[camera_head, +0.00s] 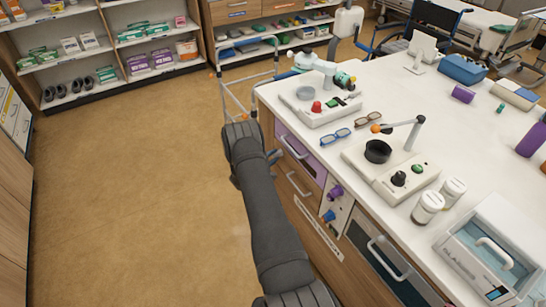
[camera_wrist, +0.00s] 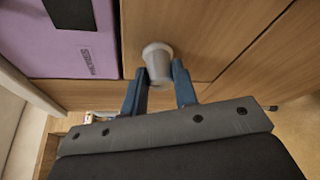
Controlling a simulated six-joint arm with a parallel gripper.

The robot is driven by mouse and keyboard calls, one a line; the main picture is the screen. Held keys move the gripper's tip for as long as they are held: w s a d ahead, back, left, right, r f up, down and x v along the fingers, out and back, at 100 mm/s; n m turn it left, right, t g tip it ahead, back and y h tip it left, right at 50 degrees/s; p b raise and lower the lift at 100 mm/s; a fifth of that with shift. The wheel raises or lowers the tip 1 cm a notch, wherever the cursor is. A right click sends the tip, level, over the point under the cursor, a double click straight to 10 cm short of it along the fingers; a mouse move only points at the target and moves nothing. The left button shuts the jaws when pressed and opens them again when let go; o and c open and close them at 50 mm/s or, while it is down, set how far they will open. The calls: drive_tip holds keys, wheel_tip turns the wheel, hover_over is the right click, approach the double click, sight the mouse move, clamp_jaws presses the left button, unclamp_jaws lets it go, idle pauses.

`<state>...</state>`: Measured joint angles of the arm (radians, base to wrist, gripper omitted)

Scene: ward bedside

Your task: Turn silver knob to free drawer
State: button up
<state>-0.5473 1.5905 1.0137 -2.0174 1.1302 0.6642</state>
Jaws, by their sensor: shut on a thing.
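The silver knob (camera_wrist: 157,56) sticks out from a wooden front in the wrist view, beside a lilac drawer front (camera_wrist: 72,40). My gripper (camera_wrist: 160,74) has its two blue fingers on either side of the knob and is shut on it. In the head view, my dark arm reaches down along the left side of the counter. The knob and fingertips are hidden there behind the arm. The lilac drawer (camera_head: 299,158) has a handle and looks closed.
The white counter (camera_head: 400,85) carries devices, two pairs of glasses, jars (camera_head: 428,206) and a clear-lidded box (camera_head: 490,250). Purple and blue knobs (camera_head: 335,192) sit on the cabinet front near my arm. A wire frame (camera_head: 232,103) stands beyond my wrist. The floor (camera_head: 130,170) at left is clear.

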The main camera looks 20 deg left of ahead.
drive_tip(key=shift+f+m+t, duration=0.1)
drive_tip(key=shift+m+t, duration=0.3)
drive_tip(key=shift+m, duration=0.5)
drive_tip(key=o, duration=1)
drive_tip(key=v, duration=1.7)
drive_tip(key=shift+s+f, duration=0.1)
drive_tip(key=shift+s, duration=0.15)
